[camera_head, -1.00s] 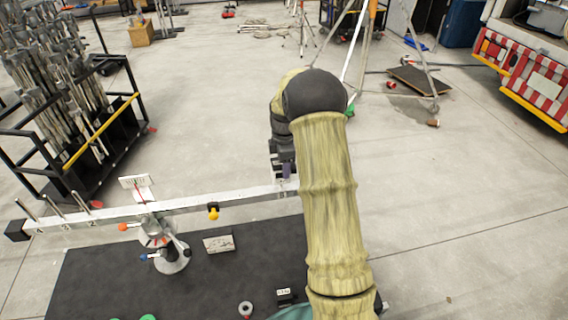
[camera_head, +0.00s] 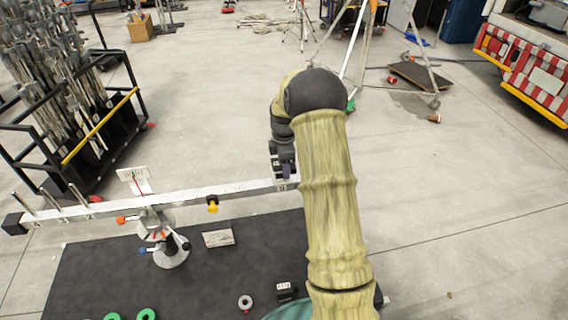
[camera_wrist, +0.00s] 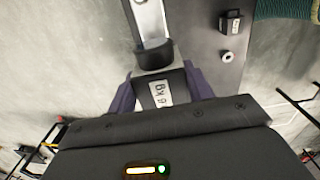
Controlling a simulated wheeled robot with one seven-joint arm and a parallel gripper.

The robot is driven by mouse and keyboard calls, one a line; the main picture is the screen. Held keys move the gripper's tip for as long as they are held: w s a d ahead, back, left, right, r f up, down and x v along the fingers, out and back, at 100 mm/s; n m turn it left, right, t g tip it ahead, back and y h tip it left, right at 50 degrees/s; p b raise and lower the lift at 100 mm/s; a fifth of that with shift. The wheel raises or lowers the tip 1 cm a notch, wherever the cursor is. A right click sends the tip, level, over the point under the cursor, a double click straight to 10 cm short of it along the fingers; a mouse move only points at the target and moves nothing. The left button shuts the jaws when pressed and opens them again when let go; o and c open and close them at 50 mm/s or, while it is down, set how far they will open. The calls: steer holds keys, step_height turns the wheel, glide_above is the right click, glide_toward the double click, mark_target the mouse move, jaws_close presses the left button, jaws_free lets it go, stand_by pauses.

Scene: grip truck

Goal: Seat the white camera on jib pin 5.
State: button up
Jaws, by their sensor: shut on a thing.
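The jib (camera_head: 165,199) is a long pale beam on a stand, with several upright pins (camera_head: 50,200) toward its left end. I cannot read which pin is 5. My gripper (camera_wrist: 163,92) has purple fingers and is shut on a dark block (camera_wrist: 150,78) with a white label that seems to read "6 kg". The block is at the beam's dark right end (camera_wrist: 155,55); I cannot tell whether it is touching or seated there. In the head view my gripper (camera_head: 285,172) is partly hidden by my arm. I cannot make out a white camera in either view.
A dark mat (camera_head: 110,268) lies under the stand, with a labelled dark weight (camera_head: 286,291), a grey ring (camera_head: 245,302), green rings (camera_head: 147,314) and a flat card (camera_head: 218,238). A rack of stands (camera_head: 75,110) is at left.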

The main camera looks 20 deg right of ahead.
stand_by(0.3)
steer(key=o, duration=1)
steer(key=shift+o, duration=0.2)
steer(key=shift+f, duration=0.15)
step_height(320, 180, up, 18)
steer(key=b, duration=0.2)
steer(key=shift+f+b, duration=0.2)
steer(key=shift+b, duration=0.2)
steer(key=shift+a, duration=0.1)
